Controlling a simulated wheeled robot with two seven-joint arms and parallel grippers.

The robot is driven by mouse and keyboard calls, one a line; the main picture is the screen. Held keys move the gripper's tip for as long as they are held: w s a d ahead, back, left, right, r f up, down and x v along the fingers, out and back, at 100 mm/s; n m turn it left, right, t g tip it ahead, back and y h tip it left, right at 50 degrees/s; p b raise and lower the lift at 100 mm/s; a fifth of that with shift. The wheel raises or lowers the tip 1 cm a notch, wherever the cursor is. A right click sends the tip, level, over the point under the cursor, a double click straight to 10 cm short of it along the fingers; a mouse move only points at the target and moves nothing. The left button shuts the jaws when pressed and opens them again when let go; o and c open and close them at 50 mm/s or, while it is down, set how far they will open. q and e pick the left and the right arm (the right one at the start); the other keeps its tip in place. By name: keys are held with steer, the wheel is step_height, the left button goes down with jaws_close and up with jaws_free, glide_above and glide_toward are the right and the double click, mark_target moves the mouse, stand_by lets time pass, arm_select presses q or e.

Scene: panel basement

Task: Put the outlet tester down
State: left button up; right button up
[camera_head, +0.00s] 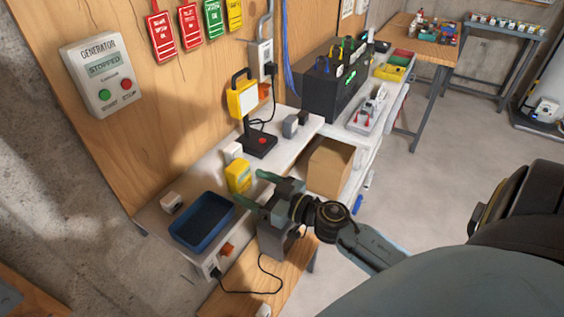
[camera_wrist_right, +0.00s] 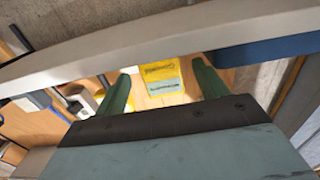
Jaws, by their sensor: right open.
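The outlet tester, a yellow device with a pale label, appears to rest on the white shelf (camera_head: 153,215), beside the blue tray; I take the yellow block (camera_head: 238,177) to be it. In the right wrist view, a yellow labelled device (camera_wrist_right: 160,77) shows between and beyond the green fingers. My right gripper (camera_head: 253,190) is open, with its fingers apart, just in front of the tester. It also shows in the wrist view (camera_wrist_right: 163,88). Whether a finger touches the tester I cannot tell. My left gripper is not in view.
A blue tray (camera_head: 202,219) lies left of the tester. A black-based yellow work lamp (camera_head: 243,102) stands behind it. A cardboard box (camera_head: 330,166) is to the right. A generator panel (camera_head: 101,74) hangs on the wooden wall. A cable hangs below the shelf.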

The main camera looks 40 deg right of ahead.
steer(key=b+v, duration=0.1)
steer(key=v, duration=0.8)
steer(key=shift+w, duration=0.1)
steer(key=s+d+f+m+g+h, duration=0.1)
steer(key=s+f+m+g+h, duration=0.2)
steer(key=f, duration=1.2)
steer(key=s+d+f+m+g+h, duration=0.1)
steer(key=s+d+f+g+h, duration=0.2)
steer(key=f, duration=1.2)
steer(key=s+a+f+g, duration=0.3)
steer(key=s+f, duration=0.3)
steer(key=s, duration=0.3)
steer(key=s+a+f+n+g, duration=0.1)
steer(key=s+a+f+g, duration=0.2)
steer(key=s+f, duration=0.3)
steer(key=s+a+f+n+g, duration=0.1)
steer(key=s+a+f+g, duration=0.2)
steer(key=s, duration=0.9)
step_height(320, 180, down, 3)
steer(key=shift+a+f+g, duration=0.1)
steer(key=shift+a+g, duration=0.1)
steer(key=shift+g, duration=0.3)
steer(key=shift+f, duration=0.1)
